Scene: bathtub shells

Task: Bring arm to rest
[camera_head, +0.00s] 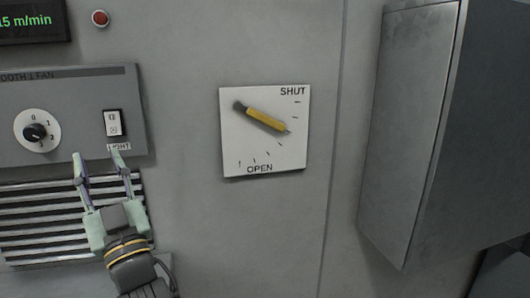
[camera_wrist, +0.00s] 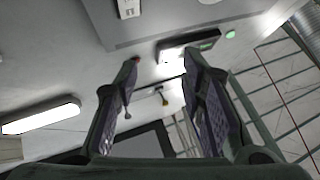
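My gripper (camera_head: 97,172) is at the lower left of the head view, raised in front of the louvred vent and just below the light switch. Its two fingers are spread apart with nothing between them. In the wrist view my gripper (camera_wrist: 158,85) also shows open and empty, with the fingers pointing up toward the wall and ceiling. My arm runs down out of the picture at the bottom of the head view.
A fan panel (camera_head: 80,80) holds a dial (camera_head: 36,131) and a light switch (camera_head: 113,123). A white plate (camera_head: 240,150) carries a yellow lever (camera_head: 265,120) between SHUT and OPEN. A grey cabinet (camera_head: 405,120) juts out at right. A lit lamp (camera_wrist: 40,116) shows at left in the wrist view.

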